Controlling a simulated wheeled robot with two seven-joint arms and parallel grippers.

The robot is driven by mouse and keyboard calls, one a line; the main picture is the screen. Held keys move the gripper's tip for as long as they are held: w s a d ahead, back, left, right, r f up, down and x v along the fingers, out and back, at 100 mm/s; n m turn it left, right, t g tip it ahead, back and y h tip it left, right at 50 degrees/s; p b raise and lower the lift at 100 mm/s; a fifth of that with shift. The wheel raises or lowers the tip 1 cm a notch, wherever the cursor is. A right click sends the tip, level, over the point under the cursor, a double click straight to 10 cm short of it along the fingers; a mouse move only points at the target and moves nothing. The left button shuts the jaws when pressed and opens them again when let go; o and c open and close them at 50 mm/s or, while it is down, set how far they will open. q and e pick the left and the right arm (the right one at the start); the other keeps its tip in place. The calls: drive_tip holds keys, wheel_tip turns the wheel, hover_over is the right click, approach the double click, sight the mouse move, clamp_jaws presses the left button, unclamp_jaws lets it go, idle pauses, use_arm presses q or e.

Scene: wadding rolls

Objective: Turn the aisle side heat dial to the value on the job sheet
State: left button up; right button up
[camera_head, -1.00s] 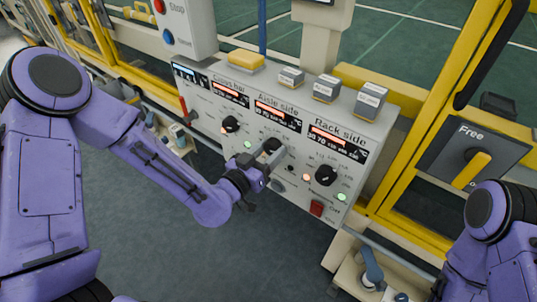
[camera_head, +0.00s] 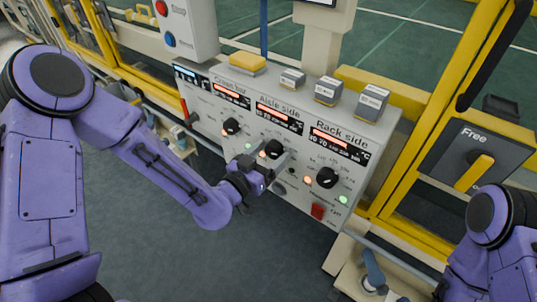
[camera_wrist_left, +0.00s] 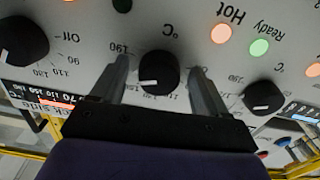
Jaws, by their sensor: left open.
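The aisle side heat dial (camera_head: 273,149) is a black round knob under the "Aisle side" display, in the middle of the grey control panel (camera_head: 215,118). My left gripper (camera_head: 270,166) is open in front of it. In the left wrist view, which shows the panel upside down, the dial (camera_wrist_left: 159,72) sits between the two spread fingers (camera_wrist_left: 157,68), with a gap on each side. Its white mark points to the picture's left; a printed 190 is close by. I cannot tell the exact setting. I cannot make out a job sheet. My right gripper is out of view.
The crossbar dial (camera_head: 231,126) and rack side dial (camera_head: 327,178) flank it. A red switch (camera_head: 318,211) is low on the panel. A yellow block (camera_head: 247,62) and several small labelled blocks stand on top. A yellow-handled "Free" switch (camera_head: 480,168) is at right.

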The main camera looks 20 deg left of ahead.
use_arm(q)
drive_tip(key=shift+s+a, duration=0.1)
drive_tip(key=shift+s, duration=0.05)
drive_tip(key=v, duration=0.5)
drive_tip(key=shift+r, duration=0.1)
drive_tip(key=p, duration=0.6)
approach(270, 153)
drive_tip(key=shift+s+a, duration=0.15)
drive_tip(key=shift+s, duration=0.4)
